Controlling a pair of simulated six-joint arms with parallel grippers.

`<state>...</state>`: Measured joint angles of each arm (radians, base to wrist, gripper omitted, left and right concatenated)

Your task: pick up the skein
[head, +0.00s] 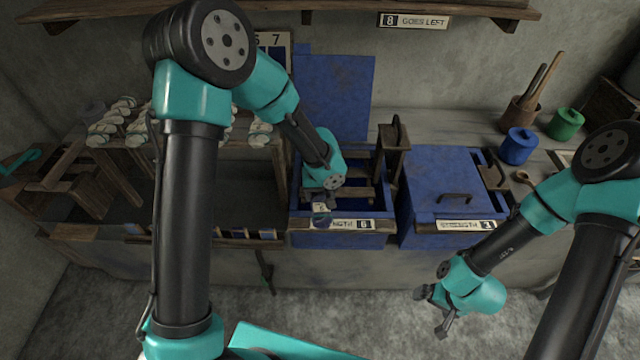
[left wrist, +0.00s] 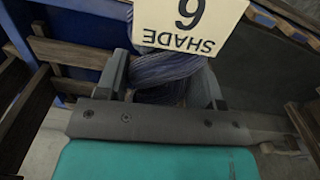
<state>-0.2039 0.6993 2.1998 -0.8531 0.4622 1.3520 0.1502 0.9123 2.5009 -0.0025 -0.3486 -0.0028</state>
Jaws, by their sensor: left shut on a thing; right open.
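A blue-grey striped skein (left wrist: 165,72) sits between the fingers of my left gripper (left wrist: 160,88) in the left wrist view. A pale tag (left wrist: 188,20) reading SHADE 6 hangs across it and hides part of it. In the head view my left gripper (head: 325,198) is shut on the skein, at the front of an open blue bin (head: 300,238) labelled 6. The skein is small and mostly hidden there, with its tag (head: 320,210) showing. My right gripper (head: 438,312) is open and empty, low in front of the bench at the right.
The open bin's blue lid (head: 340,95) stands upright behind it. A closed blue bin (head: 440,185) labelled 3 is to its right. Several pale skeins (head: 112,122) lie on a wooden rack at left. Blue (head: 518,146) and green (head: 565,124) pots stand at back right.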

